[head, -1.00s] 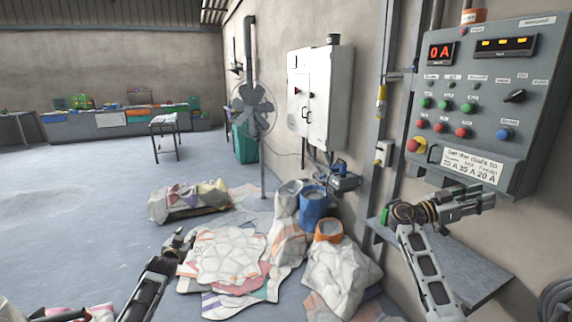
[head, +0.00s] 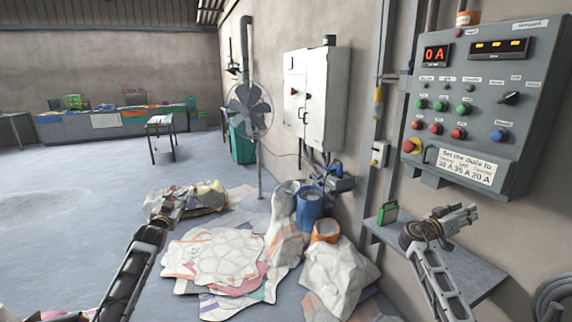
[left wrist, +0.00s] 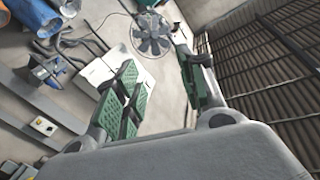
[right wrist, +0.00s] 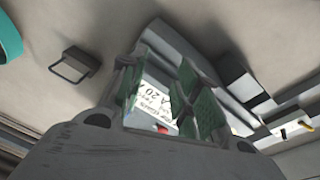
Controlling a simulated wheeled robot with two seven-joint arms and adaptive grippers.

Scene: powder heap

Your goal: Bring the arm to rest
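My left gripper (head: 176,204) is in the air in front of the heap of sacks. Its two green-padded fingers stand apart with nothing between them in the left wrist view (left wrist: 163,90). My right gripper (head: 460,217) is in the air below the grey control panel (head: 478,110), in front of the wall shelf, clear of the panel. Its fingers are apart and empty in the right wrist view (right wrist: 165,95), with the panel's note behind them. The panel's red display (head: 436,55) reads 0 A.
A grey shelf (head: 472,270) holding a green object (head: 387,213) is close to my right arm. A fan (head: 249,108) and white cabinet (head: 312,98) are behind. The left floor is open.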

